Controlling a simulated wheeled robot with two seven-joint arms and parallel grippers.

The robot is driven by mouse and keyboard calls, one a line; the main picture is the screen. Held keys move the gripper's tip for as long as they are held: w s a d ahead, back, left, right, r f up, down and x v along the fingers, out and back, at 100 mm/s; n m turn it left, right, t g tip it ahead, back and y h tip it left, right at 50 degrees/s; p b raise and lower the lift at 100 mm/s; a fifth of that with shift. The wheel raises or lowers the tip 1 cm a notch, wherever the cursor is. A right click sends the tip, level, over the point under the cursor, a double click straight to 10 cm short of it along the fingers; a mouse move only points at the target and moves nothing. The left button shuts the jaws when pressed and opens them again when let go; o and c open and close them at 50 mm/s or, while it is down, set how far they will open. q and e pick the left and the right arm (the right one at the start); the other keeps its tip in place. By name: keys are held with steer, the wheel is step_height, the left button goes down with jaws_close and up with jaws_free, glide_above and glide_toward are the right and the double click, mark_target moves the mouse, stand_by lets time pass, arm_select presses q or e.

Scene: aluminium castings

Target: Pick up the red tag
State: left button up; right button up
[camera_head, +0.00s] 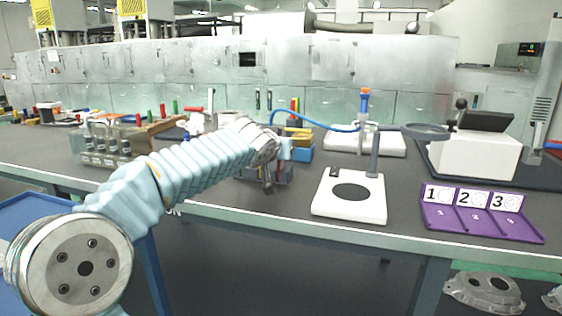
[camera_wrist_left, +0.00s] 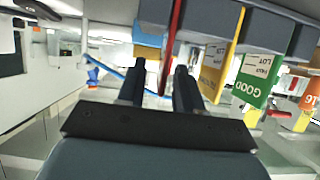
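The red tag (camera_wrist_left: 172,40) shows nearly edge-on in the left wrist view, hanging from the top of the picture down between my fingers. My left gripper (camera_wrist_left: 158,90) is open, with one finger on each side of the tag's end; a gap shows on both sides. In the head view my left arm reaches from the left to the middle of the table, and my left gripper (camera_head: 268,178) is partly hidden by its wrist, over a dark holder (camera_head: 284,176). I cannot make out the red tag there. My right gripper is in neither view.
A blue bin (camera_head: 300,154), a white scale-like plate (camera_head: 349,205) and a purple numbered tray (camera_head: 481,228) stand to the right. Metal fittings (camera_head: 105,150) stand left.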

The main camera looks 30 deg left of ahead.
arm_select(q)
jaws_close()
stand_by(0.3)
